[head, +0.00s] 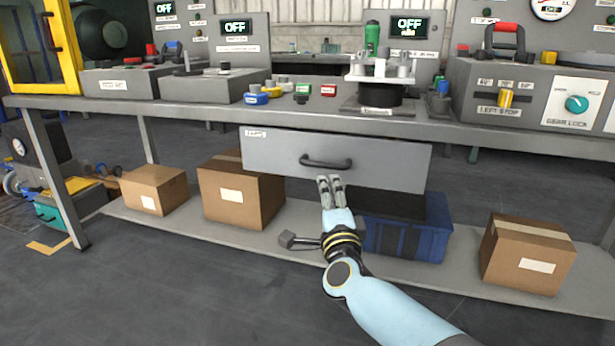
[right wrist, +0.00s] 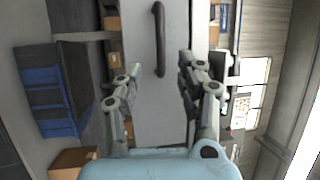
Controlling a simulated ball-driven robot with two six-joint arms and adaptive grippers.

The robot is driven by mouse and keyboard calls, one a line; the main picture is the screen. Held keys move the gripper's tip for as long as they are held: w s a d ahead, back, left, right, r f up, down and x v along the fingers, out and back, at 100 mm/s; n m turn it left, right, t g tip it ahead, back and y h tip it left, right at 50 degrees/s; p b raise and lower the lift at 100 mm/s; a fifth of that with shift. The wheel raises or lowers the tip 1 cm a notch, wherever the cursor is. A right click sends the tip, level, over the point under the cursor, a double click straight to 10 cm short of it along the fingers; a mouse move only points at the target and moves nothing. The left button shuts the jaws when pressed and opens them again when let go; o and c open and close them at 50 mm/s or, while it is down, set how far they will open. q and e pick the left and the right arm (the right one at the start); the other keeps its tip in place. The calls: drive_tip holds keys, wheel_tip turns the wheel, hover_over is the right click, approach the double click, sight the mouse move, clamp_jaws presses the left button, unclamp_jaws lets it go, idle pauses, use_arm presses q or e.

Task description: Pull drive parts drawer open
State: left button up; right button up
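The drive parts drawer (head: 390,165) is a wide grey front with a small label at its upper left, hung under the workbench. It looks shut or nearly shut. Its dark bar handle (head: 326,162) sits at the middle of the front. My right gripper (head: 329,180) is just below and in front of the handle in the head view. In the right wrist view, the fingers of the right gripper (right wrist: 160,82) are spread apart and empty, with the handle (right wrist: 159,40) ahead between them, not visibly touched. My left gripper does not show.
The workbench top (head: 200,103) carries control boxes, colored parts and a turntable. On the lower shelf (head: 300,240) are cardboard boxes (head: 240,195) and a blue crate (head: 420,230) below the drawer. The floor in front is clear.

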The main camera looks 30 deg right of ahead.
sight(323, 167)
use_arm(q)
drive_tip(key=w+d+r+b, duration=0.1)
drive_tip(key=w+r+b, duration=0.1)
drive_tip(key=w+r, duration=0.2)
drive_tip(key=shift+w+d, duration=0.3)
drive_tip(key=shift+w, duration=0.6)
use_arm(e)
drive_tip(key=shift+x, duration=5.35)
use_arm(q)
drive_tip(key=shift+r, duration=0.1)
use_arm(e)
clamp_jaws()
